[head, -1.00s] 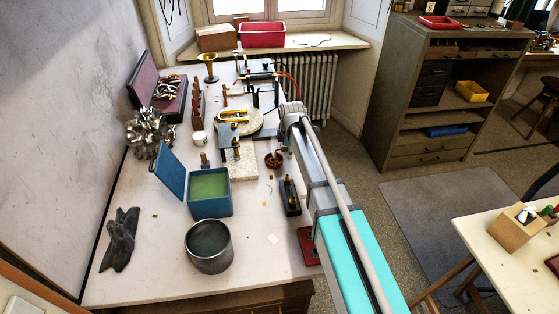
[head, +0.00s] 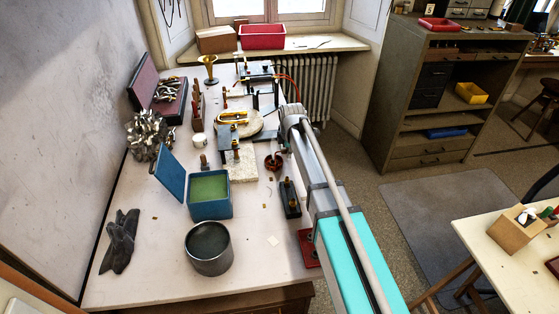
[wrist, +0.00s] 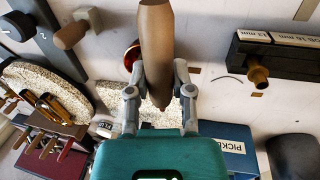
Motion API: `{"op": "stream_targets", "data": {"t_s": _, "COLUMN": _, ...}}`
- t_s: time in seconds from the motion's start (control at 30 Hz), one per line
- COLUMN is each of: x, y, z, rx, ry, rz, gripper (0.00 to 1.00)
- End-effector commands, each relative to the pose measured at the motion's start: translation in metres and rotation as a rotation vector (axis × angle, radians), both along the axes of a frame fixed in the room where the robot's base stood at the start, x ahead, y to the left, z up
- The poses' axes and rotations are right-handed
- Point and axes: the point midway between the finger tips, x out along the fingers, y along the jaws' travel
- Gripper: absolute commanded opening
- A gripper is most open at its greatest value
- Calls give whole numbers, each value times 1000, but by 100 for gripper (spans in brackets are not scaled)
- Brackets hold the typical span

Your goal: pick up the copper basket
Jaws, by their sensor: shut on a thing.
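The small copper basket (head: 274,163) is on the right side of the workbench in the head view, just under the end of my arm. In the wrist view its reddish copper rim (wrist: 131,57) shows partly, behind a brown tapered handle (wrist: 156,40). My gripper (wrist: 160,93) has its two grey fingers closed on the sides of this handle near its narrow end. In the head view the gripper is small and partly hidden by my arm. I cannot tell whether the basket touches the bench.
A blue box (head: 211,210) with green contents and a raised lid stands nearer, left of the basket. A grey metal pot (head: 209,258), a pale stone slab (head: 242,172) and a dark block with pegs (head: 290,198) are nearby.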

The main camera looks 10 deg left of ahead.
Motion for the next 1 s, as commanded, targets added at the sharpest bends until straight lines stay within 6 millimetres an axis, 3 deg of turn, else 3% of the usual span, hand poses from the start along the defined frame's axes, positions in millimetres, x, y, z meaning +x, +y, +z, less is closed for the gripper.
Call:
{"op": "stream_targets", "data": {"t_s": 0.47, "x": 0, "y": 0, "z": 7, "rx": 0, "ry": 0, "rz": 0, "gripper": 0}}
{"op": "stream_targets", "data": {"t_s": 0.83, "x": 0, "y": 0, "z": 36, "rx": 0, "ry": 0, "rz": -1, "gripper": 0}}
{"op": "stream_targets", "data": {"t_s": 1.0, "x": -15, "y": -10, "z": 55, "rx": 0, "ry": 0, "rz": -2, "gripper": 0}}
